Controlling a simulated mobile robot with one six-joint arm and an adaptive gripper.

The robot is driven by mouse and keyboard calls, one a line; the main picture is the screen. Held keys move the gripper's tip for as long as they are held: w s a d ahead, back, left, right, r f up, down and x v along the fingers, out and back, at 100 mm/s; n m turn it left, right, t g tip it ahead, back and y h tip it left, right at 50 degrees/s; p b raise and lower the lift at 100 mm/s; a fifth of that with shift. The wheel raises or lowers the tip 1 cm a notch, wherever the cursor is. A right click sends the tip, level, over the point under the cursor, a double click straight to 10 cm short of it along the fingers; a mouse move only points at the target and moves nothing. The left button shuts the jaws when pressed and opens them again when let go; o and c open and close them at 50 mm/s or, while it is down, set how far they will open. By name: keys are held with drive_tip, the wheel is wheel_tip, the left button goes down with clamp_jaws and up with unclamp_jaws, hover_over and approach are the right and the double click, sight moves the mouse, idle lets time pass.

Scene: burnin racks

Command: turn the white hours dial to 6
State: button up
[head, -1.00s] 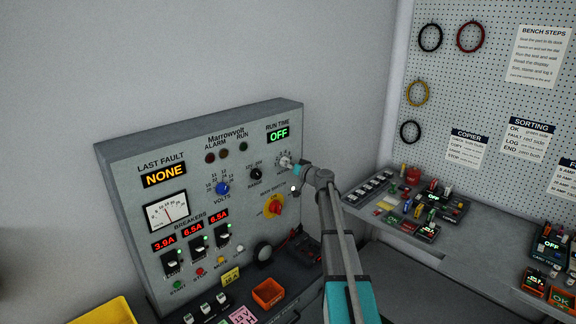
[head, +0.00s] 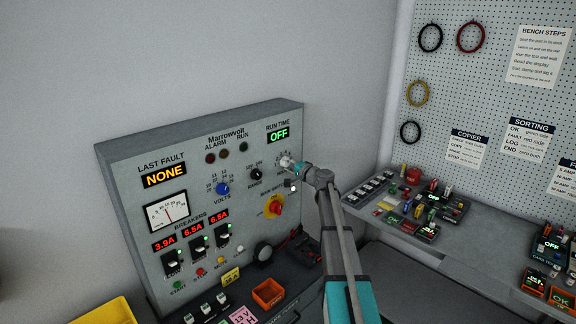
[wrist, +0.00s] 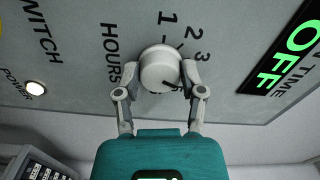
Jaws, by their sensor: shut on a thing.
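The white hours dial (wrist: 160,66) is in the middle of the wrist view, on the grey panel beside the word HOURS. The numbers 1, 2 and 3 show past its far side. A short dark mark lies near the dial's lower right edge; other numbers are hidden. In the head view the dial (head: 285,162) is small, below the RUN TIME display (head: 278,134), which reads OFF in green. My gripper (wrist: 160,74) is shut on the dial, one finger on each side. In the head view my gripper (head: 293,166) reaches it from the right.
The black range knob (head: 256,174) and the blue volts knob (head: 222,188) are left of the dial. The red and yellow main switch (head: 274,206) is just below. A white power light (wrist: 36,88) is left in the wrist view. A side bench (head: 400,235) stands to the right.

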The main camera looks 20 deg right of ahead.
drive_tip(key=m, duration=0.6)
drive_tip(key=shift+m, duration=0.3)
drive_tip(key=m, duration=0.6)
drive_tip(key=shift+d+r, duration=0.1)
drive_tip(key=shift+m, duration=0.3)
drive_tip(key=o, duration=1.2)
drive_tip(key=shift+w, duration=0.1)
drive_tip(key=shift+c, duration=0.2)
drive_tip(key=v, duration=1.2)
